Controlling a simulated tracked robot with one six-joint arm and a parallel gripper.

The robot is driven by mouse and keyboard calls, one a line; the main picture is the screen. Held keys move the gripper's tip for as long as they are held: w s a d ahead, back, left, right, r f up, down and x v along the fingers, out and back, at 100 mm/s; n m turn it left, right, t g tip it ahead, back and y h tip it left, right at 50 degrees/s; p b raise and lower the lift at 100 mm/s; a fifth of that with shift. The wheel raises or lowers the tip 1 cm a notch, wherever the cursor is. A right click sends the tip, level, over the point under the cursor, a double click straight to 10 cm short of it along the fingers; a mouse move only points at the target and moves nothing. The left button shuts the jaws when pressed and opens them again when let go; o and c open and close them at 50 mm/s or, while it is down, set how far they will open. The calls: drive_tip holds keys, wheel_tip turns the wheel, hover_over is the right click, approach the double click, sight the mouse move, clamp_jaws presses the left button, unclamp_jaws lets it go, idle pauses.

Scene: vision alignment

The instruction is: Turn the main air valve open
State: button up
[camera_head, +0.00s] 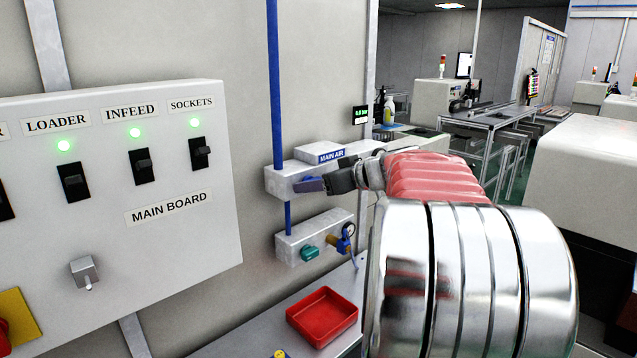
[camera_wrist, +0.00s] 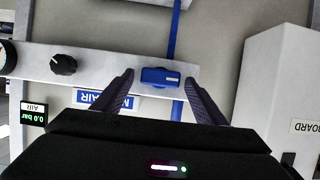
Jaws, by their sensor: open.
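The main air valve's blue handle (camera_wrist: 160,77) shows in the wrist view, which is upside down. It lies crosswise to the blue pipe (camera_wrist: 176,30), on a pale block (camera_wrist: 85,60) with a MAIN AIR label (camera_wrist: 108,99). My gripper (camera_wrist: 159,82) is open, with one dark finger on each side of the handle; whether either touches it I cannot tell. In the head view my gripper (camera_head: 325,183) is at the front of the block (camera_head: 283,181), below the label (camera_head: 331,156), and the handle is hard to tell from the fingers.
A white main board (camera_head: 120,190) with switches and green lamps stands left of the valve. A red tray (camera_head: 322,316) lies below. The air display (camera_wrist: 40,117) reads 0.0 bar.

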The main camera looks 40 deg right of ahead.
drive_tip(key=shift+d, duration=0.1)
drive_tip(key=c, duration=1)
drive_tip(key=shift+c, duration=0.2)
drive_tip(key=shift+m, duration=0.3)
drive_tip(key=m+y, duration=0.2)
drive_tip(key=shift+d+f+m, duration=0.1)
drive_tip(key=shift+d+m, duration=0.2)
drive_tip(key=shift+m, duration=0.1)
drive_tip(key=m+y, duration=0.2)
drive_tip(key=m, duration=0.1)
drive_tip(key=shift+d+f+t, duration=0.15)
drive_tip(key=shift+d+t, duration=0.05)
drive_tip(key=shift+t, duration=0.1)
drive_tip(key=m+y, duration=0.1)
drive_tip(key=m, duration=0.1)
drive_tip(key=m+t+y, duration=0.1)
drive_tip(key=m, duration=0.1)
drive_tip(key=f+m+t+y, duration=0.1)
drive_tip(key=m, duration=0.2)
drive_tip(key=shift+d, duration=0.2)
drive_tip(key=shift+f, duration=0.1)
